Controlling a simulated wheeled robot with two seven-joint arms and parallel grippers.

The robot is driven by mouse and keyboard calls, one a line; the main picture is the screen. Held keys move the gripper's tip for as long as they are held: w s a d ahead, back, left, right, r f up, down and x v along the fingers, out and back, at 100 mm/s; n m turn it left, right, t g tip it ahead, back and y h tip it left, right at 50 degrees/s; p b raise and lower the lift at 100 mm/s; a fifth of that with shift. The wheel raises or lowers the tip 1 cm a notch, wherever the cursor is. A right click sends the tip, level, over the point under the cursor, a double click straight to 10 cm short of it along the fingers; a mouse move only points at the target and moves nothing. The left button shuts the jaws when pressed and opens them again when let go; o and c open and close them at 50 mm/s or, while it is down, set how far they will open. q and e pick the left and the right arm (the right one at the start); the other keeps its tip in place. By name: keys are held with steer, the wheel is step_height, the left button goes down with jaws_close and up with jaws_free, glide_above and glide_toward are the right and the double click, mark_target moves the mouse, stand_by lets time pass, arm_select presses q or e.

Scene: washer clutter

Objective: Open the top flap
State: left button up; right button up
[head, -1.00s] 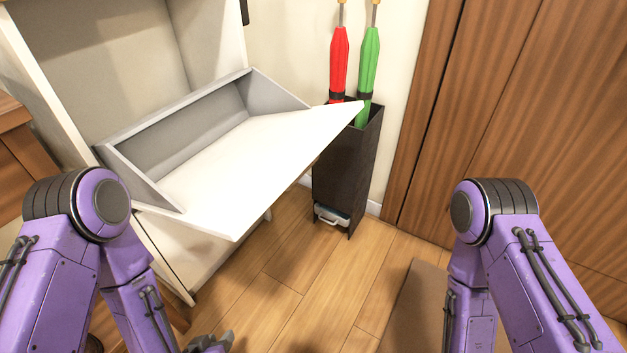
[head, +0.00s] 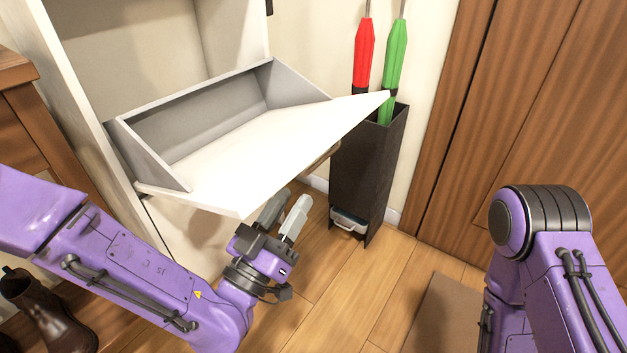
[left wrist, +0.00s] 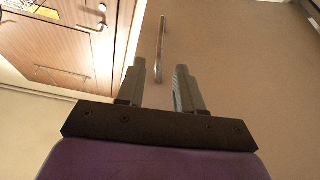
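The white top flap (head: 262,142) of the cabinet is tilted out and down on its lower edge in the head view, with a shallow grey compartment (head: 215,125) showing behind it. My left gripper (head: 286,206) is below and in front of the flap's front edge, with its two grey fingers apart and nothing between them. In the left wrist view, a slim metal bar handle (left wrist: 158,58) on a beige face lies beyond the open fingers (left wrist: 160,68), slightly left of centre; I cannot tell how far away it is. My right gripper is out of view.
A dark umbrella stand (head: 367,175) with a red umbrella (head: 364,58) and a green umbrella (head: 393,70) stands right of the flap. A wooden wardrobe (head: 520,120) is at right. Brown boots (head: 45,318) sit at lower left.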

mark_target(310, 173)
arm_select(q)
steer(key=x, duration=0.8)
steer(key=shift+w+d+f, duration=0.1)
jaws_close()
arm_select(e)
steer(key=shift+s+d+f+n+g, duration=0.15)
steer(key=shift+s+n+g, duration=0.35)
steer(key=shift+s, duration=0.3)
